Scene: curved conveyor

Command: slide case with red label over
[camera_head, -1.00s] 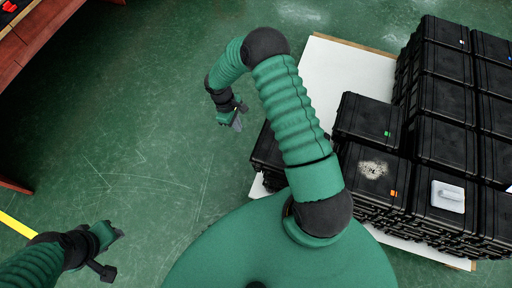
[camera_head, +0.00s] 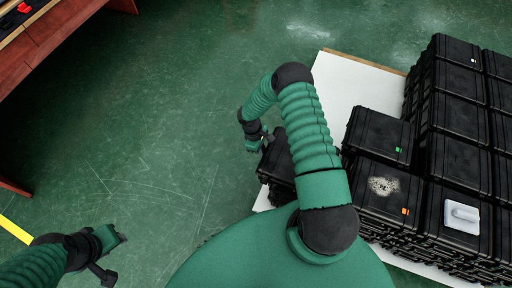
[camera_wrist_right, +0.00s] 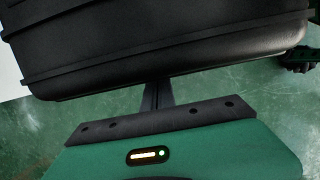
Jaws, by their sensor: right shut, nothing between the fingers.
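Black cases stand stacked on a white-topped pallet at the right. One case (camera_head: 352,199) with a whitish stain carries an orange-red label (camera_head: 405,211). My right gripper (camera_head: 266,140) is shut and empty at the left side of a dark case (camera_head: 279,163), which is partly hidden behind my arm. In the right wrist view, a black ribbed case (camera_wrist_right: 170,50) fills the top, and the shut fingers (camera_wrist_right: 158,90) reach its lower edge; I cannot tell if they touch. No label shows on that face. My left gripper (camera_head: 112,252) is over the floor at lower left, its jaws unclear.
A case with a green label (camera_head: 377,133) sits behind the stained one. Taller stacks (camera_head: 459,112) rise to the right, and a white object (camera_head: 461,216) lies on one case. A red-brown table (camera_head: 50,45) is at upper left. The green floor between is clear.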

